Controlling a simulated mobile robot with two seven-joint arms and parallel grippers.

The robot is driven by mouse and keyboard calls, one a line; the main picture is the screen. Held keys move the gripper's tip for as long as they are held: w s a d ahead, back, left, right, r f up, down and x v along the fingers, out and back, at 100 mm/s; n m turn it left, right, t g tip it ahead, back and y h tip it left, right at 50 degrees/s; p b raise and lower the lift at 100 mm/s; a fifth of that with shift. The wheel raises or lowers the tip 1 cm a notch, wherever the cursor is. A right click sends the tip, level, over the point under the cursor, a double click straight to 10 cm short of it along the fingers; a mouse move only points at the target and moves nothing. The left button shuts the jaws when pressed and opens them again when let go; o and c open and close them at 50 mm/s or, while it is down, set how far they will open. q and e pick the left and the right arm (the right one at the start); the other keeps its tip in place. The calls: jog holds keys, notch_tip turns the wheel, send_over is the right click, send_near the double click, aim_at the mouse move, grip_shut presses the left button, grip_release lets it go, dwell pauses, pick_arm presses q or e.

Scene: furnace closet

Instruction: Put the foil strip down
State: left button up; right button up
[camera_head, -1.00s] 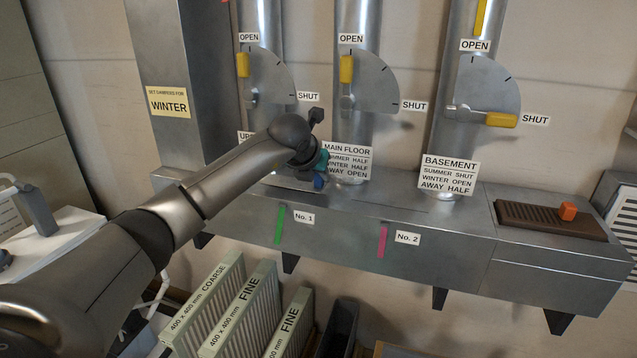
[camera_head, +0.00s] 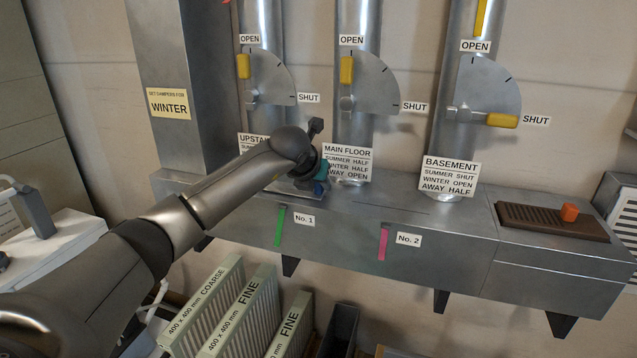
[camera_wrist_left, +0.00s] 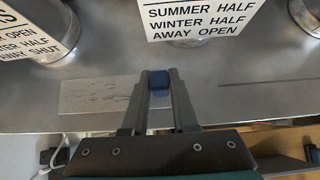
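The foil strip (camera_wrist_left: 95,96) is a thin, flat, shiny grey rectangle with faint marks, seen in the left wrist view to the left of my fingers. It lies flat along the metal top of the duct box, on or just above it; I cannot tell which. A blue tab (camera_wrist_left: 158,82) at its right end sits between my left gripper's fingertips (camera_wrist_left: 158,76), which are closed on it. In the head view my left gripper (camera_head: 320,182) is low over the box top above the green mark, with the blue tab below it. My right gripper is not in view.
The duct box (camera_head: 340,240) has a green mark at No. 1 and a pink mark (camera_head: 383,243) at No. 2, with a thin slot (camera_head: 390,210) above No. 2. Pipes and label plates (camera_head: 347,163) stand close behind. A brown grate (camera_head: 550,222) lies at right.

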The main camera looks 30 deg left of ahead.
pick_arm(q)
jog(key=o, duration=0.4)
jog(key=shift+s+f, duration=0.25)
jog(key=shift+f, duration=0.55)
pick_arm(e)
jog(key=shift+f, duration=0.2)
pick_arm(q)
jog(key=shift+a+r, duration=0.1)
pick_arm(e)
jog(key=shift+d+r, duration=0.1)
pick_arm(q)
jog(key=shift+w+r+p, duration=0.1)
jog(key=shift+r+p, duration=0.5)
jog(key=shift+p, duration=0.05)
jog(key=v, duration=0.8)
jog(key=p+v, duration=0.1)
jog(key=v, duration=0.3)
jog(key=shift+w+r, duration=0.25)
jog(key=shift+r, duration=0.15)
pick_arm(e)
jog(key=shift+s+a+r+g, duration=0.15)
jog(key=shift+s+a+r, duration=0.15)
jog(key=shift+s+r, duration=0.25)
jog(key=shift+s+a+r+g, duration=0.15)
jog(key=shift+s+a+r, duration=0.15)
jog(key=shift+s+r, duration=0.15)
pick_arm(q)
jog(key=shift+d+f, duration=0.1)
jog(key=shift+d, duration=0.1)
